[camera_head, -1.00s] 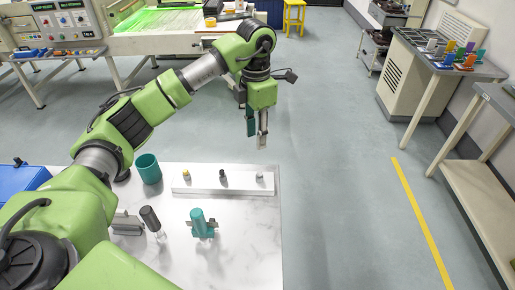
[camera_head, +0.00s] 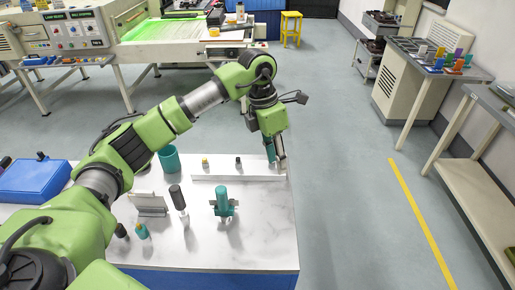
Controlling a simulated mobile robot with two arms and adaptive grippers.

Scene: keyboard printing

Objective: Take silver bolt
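My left gripper (camera_head: 277,166) points down at the right end of the white strip (camera_head: 225,179), with its fingers a little apart. The silver bolt is not clearly visible; the gripper covers the right end of the strip. A yellow-topped bolt (camera_head: 205,162) stands at the strip's left and a dark bolt (camera_head: 238,162) at its middle, both clear of the gripper. My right gripper is not in view.
On the marble-topped table (camera_head: 255,235), a teal cup (camera_head: 169,158) stands behind my arm. A teal-handled tool (camera_head: 222,202), a dark-handled tool (camera_head: 178,198) and a metal block (camera_head: 151,205) stand in front of the strip. A blue box (camera_head: 34,180) is at left.

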